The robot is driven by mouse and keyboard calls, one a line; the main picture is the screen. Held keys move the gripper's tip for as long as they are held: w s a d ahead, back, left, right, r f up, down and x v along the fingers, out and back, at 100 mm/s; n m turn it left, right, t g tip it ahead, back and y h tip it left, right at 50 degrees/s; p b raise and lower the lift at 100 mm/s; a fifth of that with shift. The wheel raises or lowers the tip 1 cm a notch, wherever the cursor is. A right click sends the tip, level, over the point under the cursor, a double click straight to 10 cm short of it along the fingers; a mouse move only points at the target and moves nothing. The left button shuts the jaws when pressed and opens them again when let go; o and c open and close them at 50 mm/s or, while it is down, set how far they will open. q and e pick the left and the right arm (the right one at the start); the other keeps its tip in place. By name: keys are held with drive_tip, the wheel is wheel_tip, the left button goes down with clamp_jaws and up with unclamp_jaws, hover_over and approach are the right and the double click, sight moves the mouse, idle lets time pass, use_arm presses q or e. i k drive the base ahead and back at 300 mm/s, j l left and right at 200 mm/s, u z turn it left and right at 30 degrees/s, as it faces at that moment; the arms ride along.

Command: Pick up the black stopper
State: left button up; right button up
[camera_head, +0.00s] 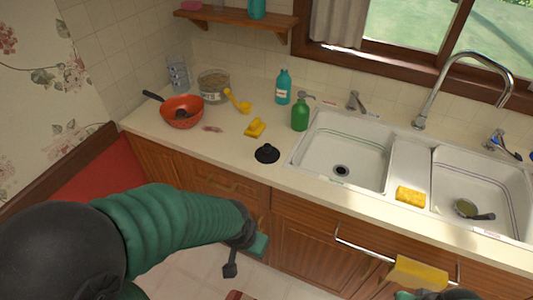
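The black stopper (267,153) sits on the cream counter, left of the sink and near the counter's front edge. It is a dark disc with a raised knob. My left gripper (246,257) hangs in front of the cabinet doors, below the counter edge and apart from the stopper. Its dark and teal fingers look spread, with nothing between them. Only a small part of my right gripper (428,295) shows at the bottom edge, below the yellow towel; its fingers cannot be made out.
A green bottle (300,112), a teal bottle (283,87) and a yellow cloth-like item (255,128) stand behind the stopper. The double sink (345,150) is right. A yellow towel (418,273) hangs on a rail.

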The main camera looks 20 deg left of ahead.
sight(268, 154)
drive_tip(key=i+j+u, duration=0.15)
drive_tip(key=u, duration=0.25)
drive_tip(key=i+j+u, duration=0.1)
drive_tip(key=u, duration=0.35)
drive_tip(key=i+u, duration=0.2)
drive_tip(key=u, duration=0.2)
drive_tip(key=i+u, duration=0.15)
drive_tip(key=u, duration=0.25)
drive_tip(key=i+l, duration=0.1)
drive_tip(key=i, duration=0.15)
